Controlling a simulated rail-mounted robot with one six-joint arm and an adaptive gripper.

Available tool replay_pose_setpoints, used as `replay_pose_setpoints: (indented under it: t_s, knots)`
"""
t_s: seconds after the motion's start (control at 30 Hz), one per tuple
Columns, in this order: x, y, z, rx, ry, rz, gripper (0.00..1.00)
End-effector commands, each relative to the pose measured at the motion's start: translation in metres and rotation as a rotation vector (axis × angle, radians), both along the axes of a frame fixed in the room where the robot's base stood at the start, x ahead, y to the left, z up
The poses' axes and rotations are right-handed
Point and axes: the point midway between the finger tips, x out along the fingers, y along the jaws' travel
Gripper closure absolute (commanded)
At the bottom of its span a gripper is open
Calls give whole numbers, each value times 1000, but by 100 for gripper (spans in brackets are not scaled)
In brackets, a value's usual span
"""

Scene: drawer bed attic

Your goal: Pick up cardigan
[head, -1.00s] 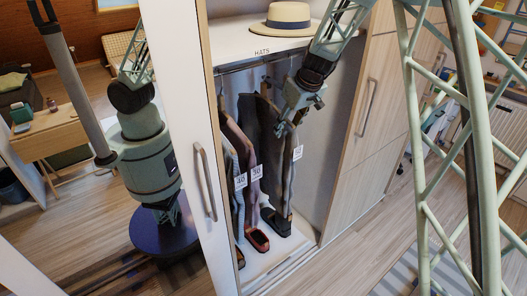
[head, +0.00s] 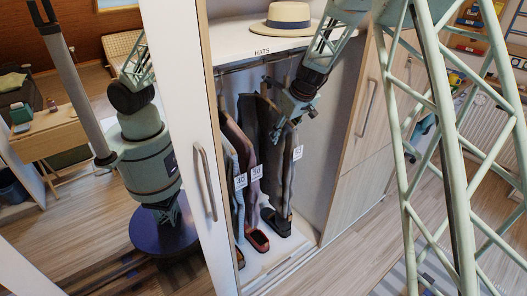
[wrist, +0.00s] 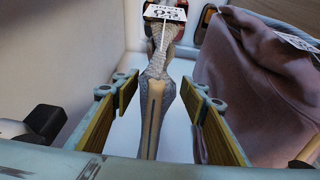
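Several garments hang in the open wardrobe. The rightmost is a grey knitted one (head: 289,170) with a white tag; it looks like the cardigan, though I cannot be sure. In the wrist view this grey garment (wrist: 155,103) hangs edge-on, with a beige strip down its edge. My gripper (wrist: 162,98) is open, with one finger on each side of it and gaps visible. In the head view my gripper (head: 281,122) is at its upper part, and the fingertips are hard to make out. A mauve garment (wrist: 248,85) hangs just right of the right finger in the wrist view.
The wardrobe's white door (head: 170,90) stands open at left. A straw hat (head: 288,17) rests on the shelf above the rail. Shoes (head: 257,240) stand on the wardrobe floor. Free room lies right of the grey garment, before the inner wall.

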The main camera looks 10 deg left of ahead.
Motion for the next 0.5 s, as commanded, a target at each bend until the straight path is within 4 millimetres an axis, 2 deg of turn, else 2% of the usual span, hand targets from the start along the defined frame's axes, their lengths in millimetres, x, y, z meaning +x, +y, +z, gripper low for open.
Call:
replay_pose_setpoints:
  t_s: [0.5]
  knots:
    - [2, 2, -8, -1, 1, 0, 60]
